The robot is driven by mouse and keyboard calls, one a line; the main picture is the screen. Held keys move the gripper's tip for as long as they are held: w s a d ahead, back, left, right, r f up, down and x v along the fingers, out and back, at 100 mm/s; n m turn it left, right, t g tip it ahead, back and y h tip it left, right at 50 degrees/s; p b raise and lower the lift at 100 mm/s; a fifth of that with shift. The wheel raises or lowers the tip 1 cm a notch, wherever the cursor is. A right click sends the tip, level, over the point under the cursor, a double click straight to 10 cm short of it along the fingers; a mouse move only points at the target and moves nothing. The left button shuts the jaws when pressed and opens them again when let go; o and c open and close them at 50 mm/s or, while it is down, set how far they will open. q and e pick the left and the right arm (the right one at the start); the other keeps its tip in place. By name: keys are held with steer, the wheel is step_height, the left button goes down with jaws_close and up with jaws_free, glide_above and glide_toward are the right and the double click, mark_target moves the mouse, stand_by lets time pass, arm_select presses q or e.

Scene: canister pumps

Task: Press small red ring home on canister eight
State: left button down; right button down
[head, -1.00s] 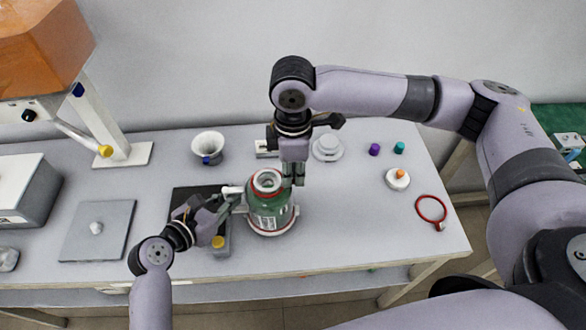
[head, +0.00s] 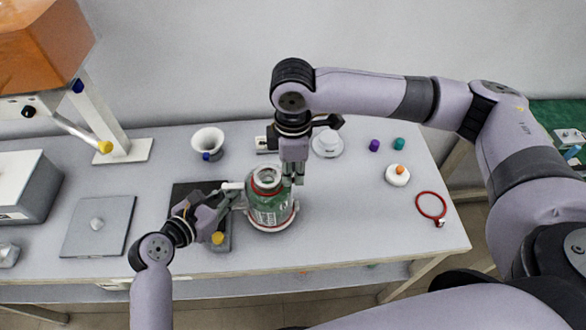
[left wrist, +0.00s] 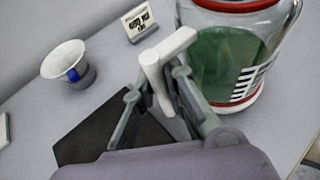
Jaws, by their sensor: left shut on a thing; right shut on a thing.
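Canister eight (head: 270,208) is a clear jar with green contents and a red-edged base, upright near the table's front. The small red ring (head: 266,186) is around its neck, below the grey mouth; I cannot tell whether it is fully seated. My right gripper (head: 293,180) points down close at the neck's right side, shut, apparently on the ring's edge; the contact is hidden. My left gripper (head: 225,197) is shut on a white T-shaped handle (left wrist: 154,76) at the canister's left. The jar (left wrist: 228,55) stands right of the handle in the left wrist view.
A dark mat (head: 183,195) lies under my left gripper. A white funnel cup (head: 207,141) and a small sign (left wrist: 140,22) stand behind. A larger red ring (head: 431,206), a white disc (head: 397,175) and purple (head: 374,145) and teal (head: 399,144) caps lie right.

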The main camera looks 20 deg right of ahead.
steer(key=shift+f, duration=0.1)
steer(key=c, duration=1.5)
jaws_free()
steer(key=shift+c, duration=0.2)
steer(key=o, duration=0.6)
steer(key=shift+c, duration=0.2)
steer(key=shift+d, duration=0.2)
steer(key=shift+s+d, duration=0.25)
steer(key=shift+d, duration=0.55)
steer(key=shift+s+d, duration=0.25)
steer(key=shift+d, duration=0.5)
steer(key=shift+d, duration=0.2)
